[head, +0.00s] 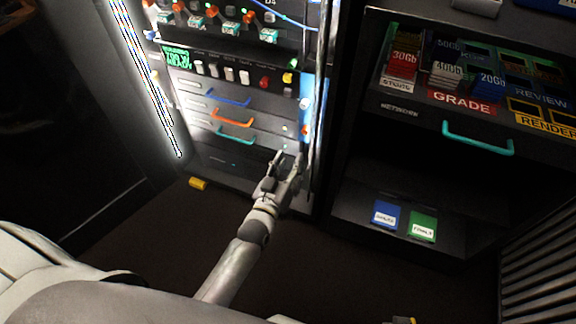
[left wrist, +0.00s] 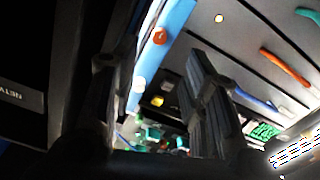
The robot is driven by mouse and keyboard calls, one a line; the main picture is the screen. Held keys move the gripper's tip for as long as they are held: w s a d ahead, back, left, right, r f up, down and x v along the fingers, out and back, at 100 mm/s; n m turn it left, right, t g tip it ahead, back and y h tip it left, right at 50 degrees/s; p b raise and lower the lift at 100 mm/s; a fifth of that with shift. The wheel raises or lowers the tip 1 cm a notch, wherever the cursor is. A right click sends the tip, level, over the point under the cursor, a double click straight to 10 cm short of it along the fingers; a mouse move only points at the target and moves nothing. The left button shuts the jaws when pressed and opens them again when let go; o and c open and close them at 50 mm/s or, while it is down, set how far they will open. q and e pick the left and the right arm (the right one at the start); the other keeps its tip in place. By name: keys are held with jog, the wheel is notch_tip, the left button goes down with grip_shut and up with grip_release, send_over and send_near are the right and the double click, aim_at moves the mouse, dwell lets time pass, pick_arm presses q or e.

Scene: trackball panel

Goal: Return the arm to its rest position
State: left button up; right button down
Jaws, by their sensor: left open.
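My left gripper (head: 285,163) is open and empty in the head view, in front of the lower right part of a lit rack panel (head: 222,170). In the left wrist view its two dark fingers (left wrist: 158,90) stand apart with nothing between them. Beyond them are the panel's blue strip (left wrist: 165,38) and an orange knob (left wrist: 159,35). I cannot tell whether the fingers touch the panel. My left arm (head: 236,262) reaches up from the bottom of the head view. My right gripper is not in view.
Blue, orange (head: 232,117) and teal handles stick out from the rack drawers. A dark cabinet on the right has a teal handle (head: 478,138) and blue (head: 385,214) and green (head: 423,226) cases on its low shelf. A yellow block (head: 198,184) lies by the rack's base.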

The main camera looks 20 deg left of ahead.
pick_arm(q)
jog(key=shift+s, duration=0.5)
jog(key=s+f+m+g, duration=0.4)
jog(key=s+f+g, duration=0.8)
jog(key=s+f, duration=0.8)
jog(key=s+a+f+g+p, duration=0.2)
jog(key=s+p, duration=0.6)
jog(key=s, duration=0.5)
jog(key=s+a+f+m+g+p, duration=0.1)
jog(key=s+a+f+g+p, duration=0.2)
jog(key=s+p, duration=0.6)
jog(key=s+a, duration=0.1)
jog(key=s, duration=0.2)
jog(key=shift+s+f+y, duration=0.3)
jog(key=shift+s+f, duration=0.1)
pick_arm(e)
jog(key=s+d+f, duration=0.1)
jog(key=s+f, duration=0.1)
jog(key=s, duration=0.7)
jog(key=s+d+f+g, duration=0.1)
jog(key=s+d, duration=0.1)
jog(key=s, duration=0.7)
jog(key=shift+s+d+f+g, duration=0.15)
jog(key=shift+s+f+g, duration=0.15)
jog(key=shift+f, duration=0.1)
